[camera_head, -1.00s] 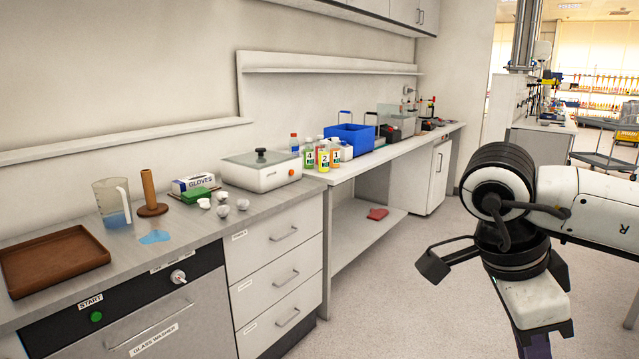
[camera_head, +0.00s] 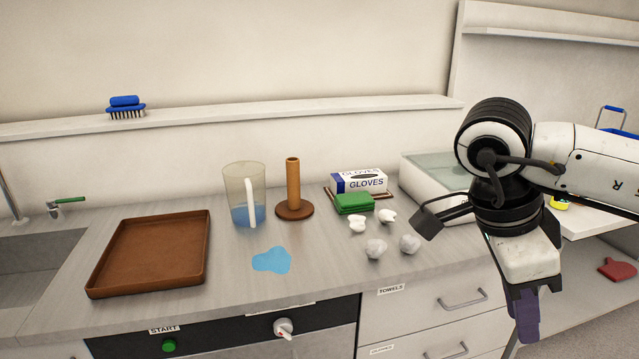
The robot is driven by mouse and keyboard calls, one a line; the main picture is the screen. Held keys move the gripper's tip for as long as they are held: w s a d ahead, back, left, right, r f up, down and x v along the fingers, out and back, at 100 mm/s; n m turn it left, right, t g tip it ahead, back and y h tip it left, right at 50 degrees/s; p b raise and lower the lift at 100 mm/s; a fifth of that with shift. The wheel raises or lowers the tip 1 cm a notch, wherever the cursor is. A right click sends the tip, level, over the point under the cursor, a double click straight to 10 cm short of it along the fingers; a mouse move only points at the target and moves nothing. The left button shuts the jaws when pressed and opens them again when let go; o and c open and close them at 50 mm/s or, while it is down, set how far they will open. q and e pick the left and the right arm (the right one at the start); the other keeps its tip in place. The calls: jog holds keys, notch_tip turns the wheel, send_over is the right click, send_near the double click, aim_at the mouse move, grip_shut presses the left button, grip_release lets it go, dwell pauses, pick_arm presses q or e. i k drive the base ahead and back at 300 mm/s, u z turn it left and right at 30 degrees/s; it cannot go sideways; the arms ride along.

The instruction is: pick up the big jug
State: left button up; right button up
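The big jug (camera_head: 236,190) is a clear, slightly tinted pitcher with a pale handle and some blue liquid at its bottom. It stands upright on the grey counter (camera_head: 240,310), between the brown tray and a wooden post. My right gripper (camera_head: 527,325) hangs at the right with purple fingers pointing down, well to the right of the jug and apart from it. The fingers are seen too edge-on to tell their opening. My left gripper is not in view.
A brown tray (camera_head: 97,285) lies left of the jug and a wooden post (camera_head: 293,185) stands close right. A blue puddle (camera_head: 272,261) lies in front. A green sponge (camera_head: 354,203), glove box (camera_head: 366,183) and several crumpled white balls are farther right. A sink (camera_head: 35,265) is at left.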

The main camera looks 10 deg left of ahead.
aim_at(245, 184)
jog(key=u, duration=1)
jog(key=i, duration=1.15)
jog(key=u, duration=0.35)
